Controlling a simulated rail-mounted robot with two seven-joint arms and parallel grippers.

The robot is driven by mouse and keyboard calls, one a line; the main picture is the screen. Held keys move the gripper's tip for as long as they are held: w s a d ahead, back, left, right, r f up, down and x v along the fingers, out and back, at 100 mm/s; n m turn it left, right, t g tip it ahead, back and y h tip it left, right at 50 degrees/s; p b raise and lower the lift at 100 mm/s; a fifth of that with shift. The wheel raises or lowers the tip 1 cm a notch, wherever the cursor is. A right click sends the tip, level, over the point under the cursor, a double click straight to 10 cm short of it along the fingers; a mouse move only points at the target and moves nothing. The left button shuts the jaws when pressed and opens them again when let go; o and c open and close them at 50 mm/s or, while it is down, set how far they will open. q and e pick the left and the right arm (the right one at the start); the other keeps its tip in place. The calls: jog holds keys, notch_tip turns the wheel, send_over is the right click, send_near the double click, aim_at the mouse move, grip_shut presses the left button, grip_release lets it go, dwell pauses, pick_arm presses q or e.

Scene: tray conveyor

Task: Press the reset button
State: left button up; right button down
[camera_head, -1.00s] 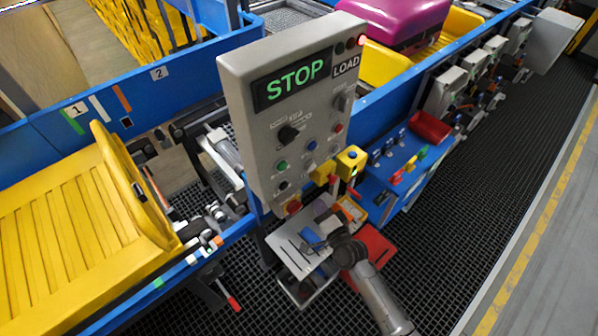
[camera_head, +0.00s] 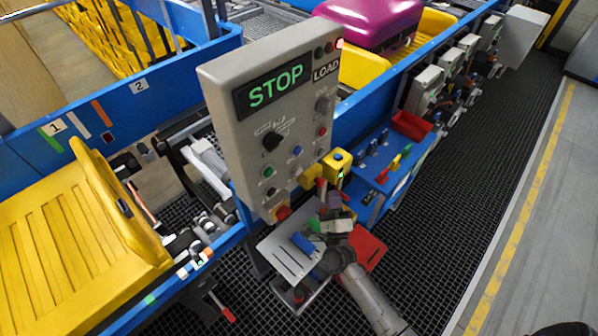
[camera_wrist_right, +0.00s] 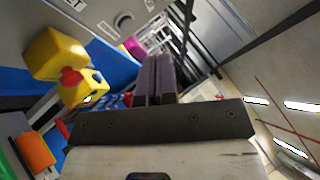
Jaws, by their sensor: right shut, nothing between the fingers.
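A grey control panel (camera_head: 243,140) with a lit STOP display stands at the centre in the head view. It carries a black knob (camera_head: 271,141), a blue button (camera_head: 297,151), a green button (camera_head: 268,172) and a red button (camera_head: 322,131). Its small labels are not readable, so I cannot tell which is the reset button. My right gripper (camera_head: 333,198) is below the panel's lower right corner, apart from its buttons. In the right wrist view its dark fingers (camera_wrist_right: 155,78) are together and empty, with part of the panel (camera_wrist_right: 92,14) ahead. My left gripper is out of view.
A red-and-yellow button (camera_head: 283,212) sits at the panel's bottom. A yellow tray (camera_head: 70,235) lies at left; a magenta suitcase (camera_head: 375,22) rests behind. The dark floor at right is clear.

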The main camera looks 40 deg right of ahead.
aim_at(298, 171)
jog(key=shift+w, duration=0.1)
jog(key=w+a+b, duration=0.1)
jog(key=w+b, duration=0.2)
jog(key=w, duration=0.5)
jog(key=shift+w+a, duration=0.25)
jog(key=shift+a, duration=0.1)
dwell(0.7)
dwell(0.7)
dwell(0.6)
jog(key=shift+w, duration=0.2)
jog(key=shift+w+b, duration=0.2)
jog(key=shift+b, duration=0.1)
